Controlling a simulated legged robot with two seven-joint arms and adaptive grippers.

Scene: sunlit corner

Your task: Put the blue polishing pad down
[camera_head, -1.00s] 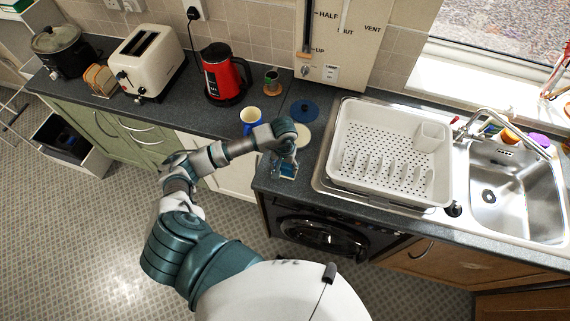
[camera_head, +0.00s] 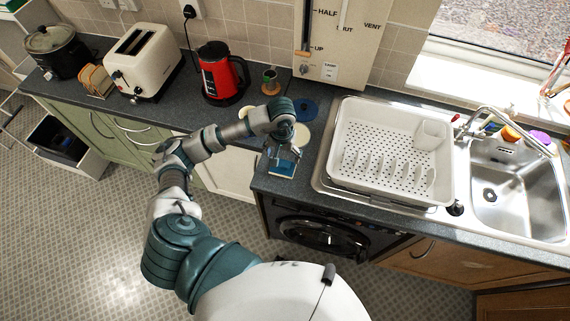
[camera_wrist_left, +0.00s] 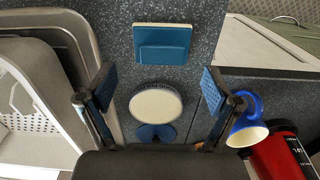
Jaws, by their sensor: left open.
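The blue polishing pad (camera_head: 283,168) lies on the dark worktop near its front edge, left of the sink. In the left wrist view it is a blue rectangular block (camera_wrist_left: 162,44) with a pale edge, lying flat beyond my fingertips. My left gripper (camera_head: 285,149) is just above the pad in the head view and partly covers it. In the wrist view the left gripper's fingers (camera_wrist_left: 157,84) are spread wide, with nothing between them touching either finger. My right gripper is not in view.
A round cream-topped pad (camera_wrist_left: 156,104) and a blue disc (camera_head: 304,108) lie behind the pad. A blue mug (camera_wrist_left: 248,125) and red kettle (camera_head: 222,75) stand nearby. The white dish rack (camera_head: 347,115) is to the right. Bare worktop surrounds the pad.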

